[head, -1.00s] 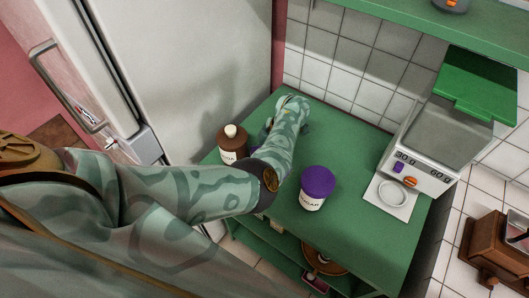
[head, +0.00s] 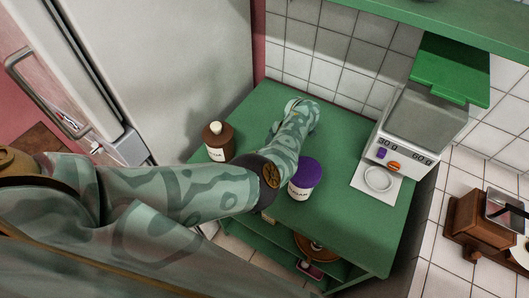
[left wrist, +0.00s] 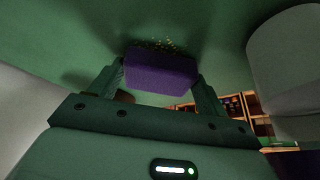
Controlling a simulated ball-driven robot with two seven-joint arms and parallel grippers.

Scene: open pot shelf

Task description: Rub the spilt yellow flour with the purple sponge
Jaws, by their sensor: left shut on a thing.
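The purple sponge (left wrist: 162,72) is held between the two fingers of my left gripper (left wrist: 159,76) in the left wrist view. Yellow flour (left wrist: 160,46) lies as scattered specks on the green surface, right at the sponge's far edge. I cannot tell how firmly the sponge touches the surface. In the head view my left arm reaches over the green shelf top (head: 335,205); its forearm hides the gripper, sponge and flour there. My right gripper is in neither view.
A purple-lidded jar (head: 305,175) stands close against the right of my forearm. A brown bottle (head: 216,141) stands to its left. A scale-like appliance (head: 408,135) with a white dish (head: 378,179) occupies the right. The front right top is bare.

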